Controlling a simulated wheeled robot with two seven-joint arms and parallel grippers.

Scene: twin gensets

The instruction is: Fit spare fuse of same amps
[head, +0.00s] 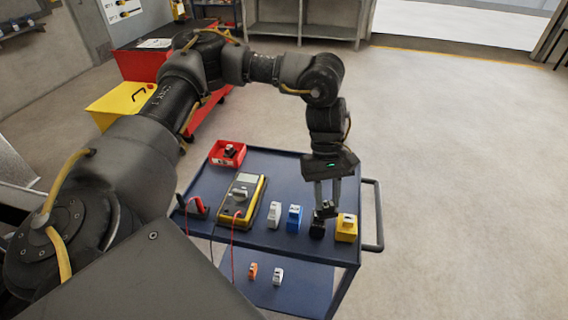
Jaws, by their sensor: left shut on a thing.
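My left gripper (326,209) reaches down over the right end of the blue cart top. It is shut on a small black block (317,231), probably a fuse, largely hidden by the fingers. I cannot tell whether the block touches the cart top. To its left stand a blue fuse-like block (294,218) and a white one (273,215). A yellow block (346,228) stands close on its right. Any amp markings are too small to read. My right gripper is out of view.
A yellow-edged multimeter (240,202) with red leads lies on the cart (275,168). A red bin (228,153) holding a dark item sits at the back left. The lower shelf carries an orange piece (253,271) and a white piece (278,276). Floor to the right is clear.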

